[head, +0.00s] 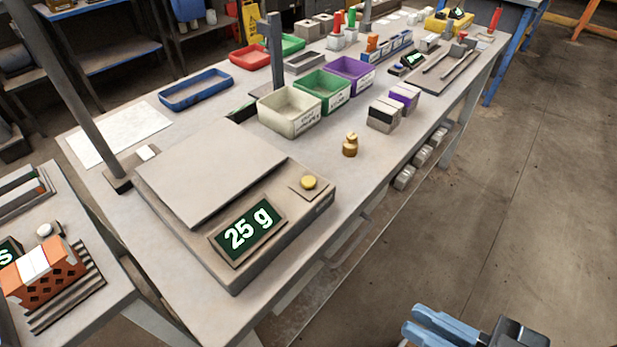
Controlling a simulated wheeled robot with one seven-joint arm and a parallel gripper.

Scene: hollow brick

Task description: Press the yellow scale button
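The yellow scale button (308,182) is a small round knob on a square plate at the right of the scale (226,158). The scale is a large flat grey unit on the near part of the bench, and its pan is empty. Its green display (245,229) reads "25 g". A brass weight (350,145) stands on the bench just beyond the button, apart from the scale. My gripper (415,328), with pale blue fingers, shows at the bottom right edge, over the floor and well away from the button. It is partly cut off, so its opening is unclear.
Cream (289,111), green (322,91) and purple (351,74) bins stand behind the scale. A grey post (274,55) rises near the bins. A second bench with an orange hollow brick (42,274) is at the left. The floor (490,200) at the right is clear.

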